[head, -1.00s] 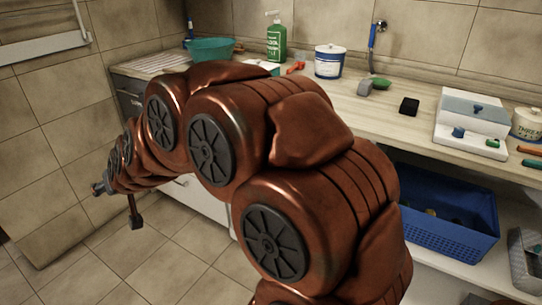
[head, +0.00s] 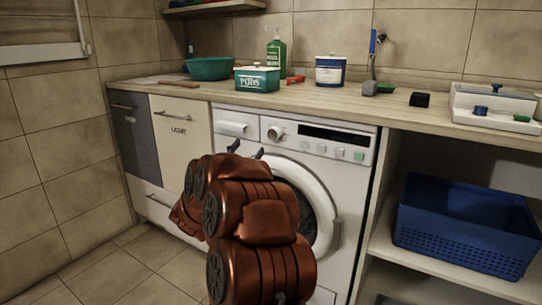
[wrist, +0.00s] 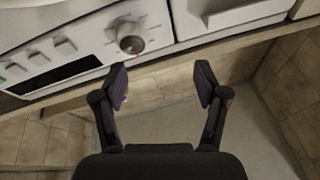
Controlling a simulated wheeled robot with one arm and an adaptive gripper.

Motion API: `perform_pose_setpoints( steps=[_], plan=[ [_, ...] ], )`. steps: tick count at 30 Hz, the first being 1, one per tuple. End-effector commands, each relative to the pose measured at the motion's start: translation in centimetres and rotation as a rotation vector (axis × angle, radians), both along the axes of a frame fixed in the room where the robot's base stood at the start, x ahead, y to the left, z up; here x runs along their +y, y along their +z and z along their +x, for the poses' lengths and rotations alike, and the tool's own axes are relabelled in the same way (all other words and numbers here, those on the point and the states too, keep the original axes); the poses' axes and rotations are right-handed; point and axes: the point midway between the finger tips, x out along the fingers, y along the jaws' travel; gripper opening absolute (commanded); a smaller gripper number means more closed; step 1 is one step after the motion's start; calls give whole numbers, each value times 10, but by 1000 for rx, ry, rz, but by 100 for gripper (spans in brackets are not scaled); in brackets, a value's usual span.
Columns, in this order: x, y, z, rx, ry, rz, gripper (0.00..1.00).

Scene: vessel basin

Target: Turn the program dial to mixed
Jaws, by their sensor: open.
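The program dial (head: 275,133) is a round pale knob on the front panel of the white washing machine (head: 229,150). In the wrist view the dial (wrist: 131,44) shows near the top, left of centre, with a small red mark on it. Its printed program labels are too small to read. My gripper (head: 246,150) is open and empty, in front of the panel and a little left of and below the dial. In the wrist view its fingers (wrist: 161,80) are spread apart, the left one near the dial, with no clear contact.
The panel has a dark display (head: 322,136) and several buttons. A detergent drawer (head: 237,124) is left of the dial. The counter (head: 200,94) above holds a teal box (head: 257,79), a green bottle (head: 276,49) and a bowl (head: 209,68). A blue basket (head: 465,225) sits right.

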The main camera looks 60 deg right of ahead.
Motion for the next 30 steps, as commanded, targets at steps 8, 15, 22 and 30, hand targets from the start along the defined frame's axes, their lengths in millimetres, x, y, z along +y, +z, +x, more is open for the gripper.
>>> perform_pose_setpoints(
  steps=[8, 15, 22, 30],
  plan=[
    [-18, -11, -31, -5, -124, -64, 73],
    [-45, -1, -30, -8, -125, -66, 73],
    [-71, 10, -29, -7, -123, -64, 73],
    [-85, 16, -28, -4, -120, -61, 73]
  ],
)
